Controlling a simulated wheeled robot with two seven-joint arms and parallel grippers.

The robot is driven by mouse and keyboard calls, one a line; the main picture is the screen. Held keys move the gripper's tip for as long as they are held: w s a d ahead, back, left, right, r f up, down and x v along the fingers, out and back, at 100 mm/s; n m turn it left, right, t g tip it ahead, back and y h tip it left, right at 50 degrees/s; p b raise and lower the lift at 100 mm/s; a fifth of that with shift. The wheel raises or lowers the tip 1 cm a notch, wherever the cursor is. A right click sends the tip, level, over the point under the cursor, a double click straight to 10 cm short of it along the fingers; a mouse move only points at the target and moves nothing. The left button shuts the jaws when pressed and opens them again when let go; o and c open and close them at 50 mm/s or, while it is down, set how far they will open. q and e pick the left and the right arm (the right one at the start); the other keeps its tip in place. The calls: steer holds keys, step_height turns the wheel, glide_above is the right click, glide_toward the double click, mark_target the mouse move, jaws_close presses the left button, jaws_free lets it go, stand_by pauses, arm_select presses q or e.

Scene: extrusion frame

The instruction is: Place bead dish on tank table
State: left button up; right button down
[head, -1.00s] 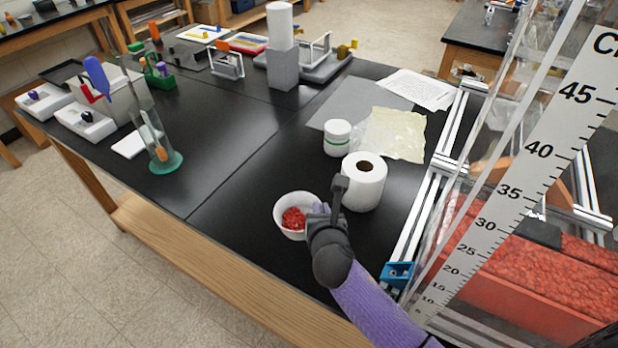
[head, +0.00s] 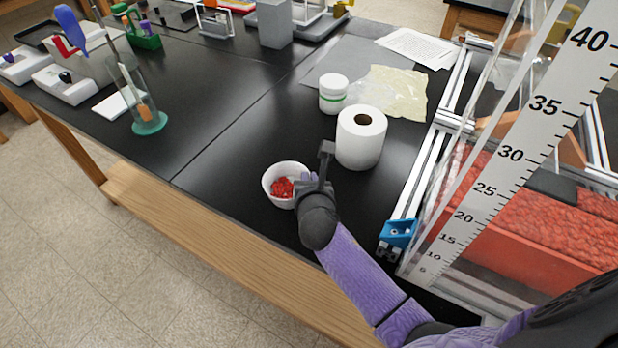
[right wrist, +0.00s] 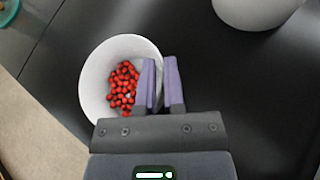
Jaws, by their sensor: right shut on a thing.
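The bead dish (head: 270,187) is a small white bowl with red beads inside, near the front edge of the black-topped table (head: 215,110). My right gripper (head: 312,181) is at the dish's right side. In the right wrist view, its purple fingers (right wrist: 160,86) are shut across the rim of the dish (right wrist: 92,80), one inside and one outside. The dish looks upright; I cannot tell whether its base touches the table. A clear tank (head: 500,215) with a centimetre scale and red granular fill stands at the right. My left gripper is not in view.
A white paper roll (head: 360,148) stands just behind the gripper, with a white jar (head: 332,95) beyond it. Metal rails with a blue bracket (head: 397,233) run between dish and tank. A glass cylinder on a green base (head: 149,124) stands left. The table's middle is clear.

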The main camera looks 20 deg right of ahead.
steer(key=shift+f, duration=0.3)
steer(key=c, duration=0.7)
jaws_free()
steer(key=shift+c, duration=0.2)
steer(key=shift+o, duration=0.4)
steer(key=p+v, duration=0.3)
steer(key=v, duration=0.6)
steer(key=shift+r, duration=0.1)
steer(key=shift+s+a, duration=0.1)
steer(key=shift+s, duration=0.3)
